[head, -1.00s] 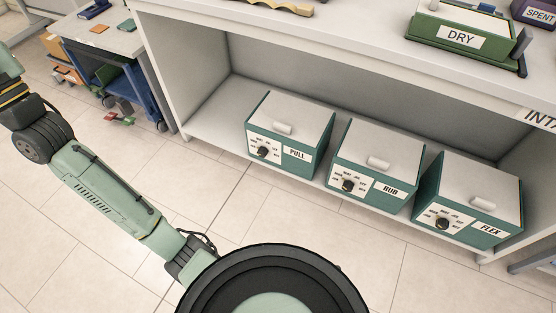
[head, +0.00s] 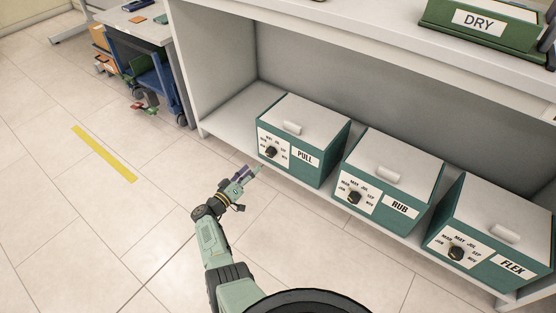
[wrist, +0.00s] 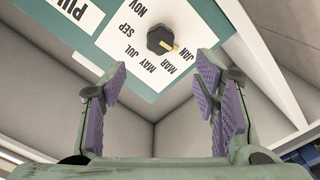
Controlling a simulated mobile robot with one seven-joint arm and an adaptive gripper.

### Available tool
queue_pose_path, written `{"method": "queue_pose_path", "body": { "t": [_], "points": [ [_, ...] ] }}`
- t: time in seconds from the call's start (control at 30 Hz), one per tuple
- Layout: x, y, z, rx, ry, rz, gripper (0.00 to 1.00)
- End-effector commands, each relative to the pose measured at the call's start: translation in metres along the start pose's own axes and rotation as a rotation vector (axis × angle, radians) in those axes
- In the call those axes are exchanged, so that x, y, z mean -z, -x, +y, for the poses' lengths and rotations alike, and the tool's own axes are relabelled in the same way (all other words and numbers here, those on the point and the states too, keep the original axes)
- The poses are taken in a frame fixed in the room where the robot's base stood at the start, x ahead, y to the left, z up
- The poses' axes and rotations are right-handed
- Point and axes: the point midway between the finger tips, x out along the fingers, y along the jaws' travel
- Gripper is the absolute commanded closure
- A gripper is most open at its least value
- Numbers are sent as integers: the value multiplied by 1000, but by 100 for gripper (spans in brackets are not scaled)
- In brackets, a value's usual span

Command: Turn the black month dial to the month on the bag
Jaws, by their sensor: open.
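The black month dial (head: 271,151) sits on the white month plate at the front of the teal PULL box (head: 318,170). In the wrist view the black dial (wrist: 160,40) shows upside down, its pale pointer mark toward JAN. MAR, MAY, JUL, SEP and NOV run around it. My gripper (head: 252,173) is open and empty, just in front of the PULL box. In the wrist view its purple-padded fingers (wrist: 163,75) stand apart either side of the dial's line, and the dial shows beyond them. No bag with a month is visible.
The RUB box (head: 388,178) and FLEX box (head: 490,232) stand to the right on the same low shelf (head: 222,125), each with a similar dial. A green DRY box (head: 480,20) is on the counter above. The floor at left is clear around a yellow strip (head: 104,153).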

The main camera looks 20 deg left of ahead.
Motion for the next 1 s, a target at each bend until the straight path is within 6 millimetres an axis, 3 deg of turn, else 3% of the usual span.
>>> {"method": "queue_pose_path", "body": {
  "t": [0.17,0.6,0.8,1.0],
  "points": [
    [-7,-15,-2,-4,10,-10,45],
    [-7,-92,-3,-3,8,-7,45],
    [-5,-106,-1,-1,9,-5,45],
    [-4,-107,0,-1,9,-5,45]
  ]
}}
